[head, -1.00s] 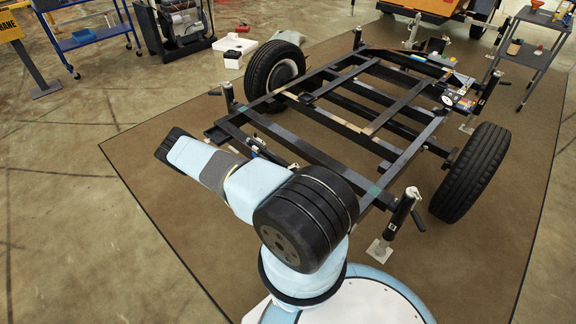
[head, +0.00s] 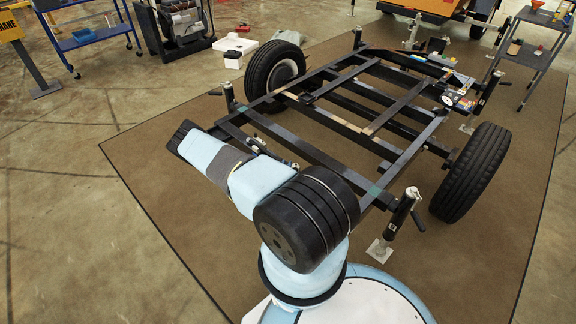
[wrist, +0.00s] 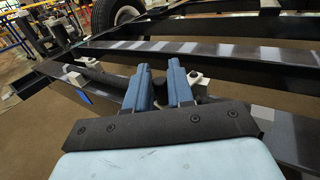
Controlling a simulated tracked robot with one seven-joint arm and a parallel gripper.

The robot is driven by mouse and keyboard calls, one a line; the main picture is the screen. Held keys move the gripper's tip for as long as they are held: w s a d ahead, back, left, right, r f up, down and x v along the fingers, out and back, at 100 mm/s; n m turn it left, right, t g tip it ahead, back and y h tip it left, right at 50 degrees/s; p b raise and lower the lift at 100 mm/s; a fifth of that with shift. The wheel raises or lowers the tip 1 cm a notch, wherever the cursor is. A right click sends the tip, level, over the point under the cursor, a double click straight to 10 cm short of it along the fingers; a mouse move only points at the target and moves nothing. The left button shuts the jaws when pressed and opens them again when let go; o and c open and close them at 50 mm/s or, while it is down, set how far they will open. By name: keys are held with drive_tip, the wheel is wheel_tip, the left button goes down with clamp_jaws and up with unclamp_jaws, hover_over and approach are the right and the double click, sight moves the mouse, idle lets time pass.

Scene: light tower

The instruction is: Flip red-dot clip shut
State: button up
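In the wrist view my gripper (wrist: 160,68) shows as two blue fingers with a narrow gap between them, and I see nothing held in it. The fingers point over the near rail of a dark trailer frame (wrist: 220,52), with a dark tube beside them. I cannot make out a red-dot clip in either view; it may be hidden or too small. In the head view the trailer frame (head: 400,140) fills the middle, and I cannot clearly tell my gripper from my arm.
The frame stands on jack posts (head: 402,210) with a left wheel (head: 262,72) and a right wheel (head: 470,172). A blue cart (head: 85,38) stands far left and a grey side table (head: 540,45) far right. The brown mat (head: 190,245) is bare at the front left.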

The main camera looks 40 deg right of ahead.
clamp_jaws()
drive_tip(key=shift+s+n+t+y, duration=0.35)
drive_tip(key=shift+n+t+y, duration=0.4)
drive_tip(key=shift+t+y, duration=0.1)
drive_tip(key=shift+s+n+t+y, duration=0.35)
drive_tip(key=shift+n+t+y, duration=0.4)
drive_tip(key=shift+t, duration=0.1)
drive_tip(key=shift+o, duration=1.8)
unclamp_jaws()
drive_tip(key=v, duration=1.4)
